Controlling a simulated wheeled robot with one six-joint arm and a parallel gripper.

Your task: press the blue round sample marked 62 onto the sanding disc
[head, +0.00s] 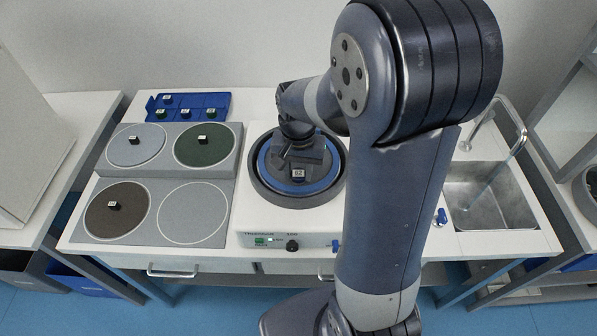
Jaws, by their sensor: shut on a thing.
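The polishing machine (258,224) stands in the middle of the bench, with a round sanding disc (328,168) in a dark bowl with a blue ring. My gripper (298,166) reaches down over the disc and is shut on the sample marked 62 (298,174). Its white label faces up, near the front-middle of the disc. The sample's sides are mostly hidden by the gripper, so its blue colour does not show clearly. I cannot tell whether its underside touches the disc.
To the left, grey boards carry round pads (192,211), several with small labelled samples (114,205). A blue rack (212,103) with samples stands behind. A sink (488,200) with a tap is at right. Knobs and a green switch (261,241) sit on the machine's front. My arm hides the bench right of the disc.

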